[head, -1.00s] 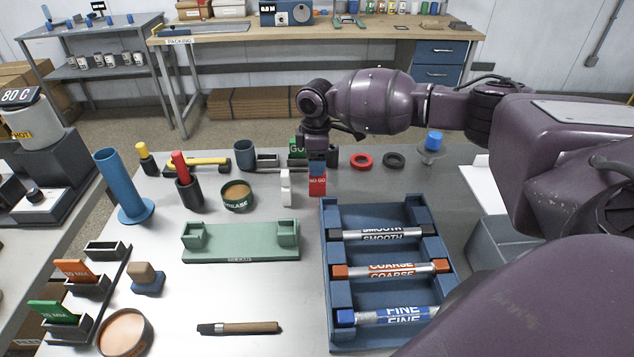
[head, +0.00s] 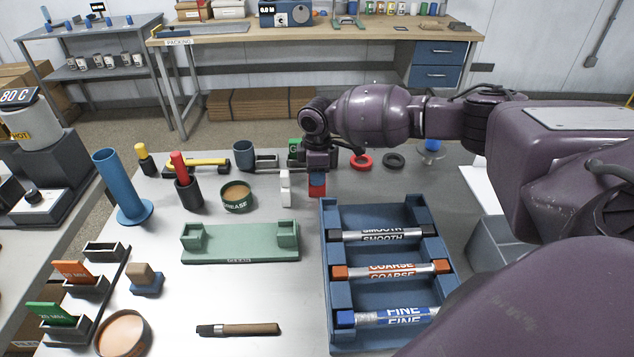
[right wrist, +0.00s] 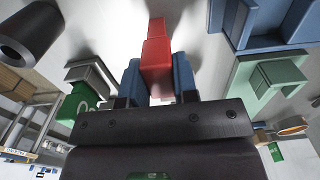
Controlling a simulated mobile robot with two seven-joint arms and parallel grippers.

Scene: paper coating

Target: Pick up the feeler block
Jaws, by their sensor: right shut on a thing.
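The feeler block, a red block (head: 317,191), stands on the grey table just behind the blue rack. My right gripper (head: 317,179) points down and is shut on it, with its blue fingertips on both sides. The right wrist view shows the red block (right wrist: 157,62) between the blue fingers, its narrower end sticking out beyond them. In the head view the gripper covers most of the block's upper part and its label. The block's foot appears to be at table level. My left gripper is not in view.
A white stepped piece (head: 285,188) stands close to the left of the red block. The blue rack (head: 338,298) with labelled rollers lies in front, the green holder (head: 240,242) to the front left. A dark block holder (head: 266,159) and red ring (head: 361,162) stand nearby.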

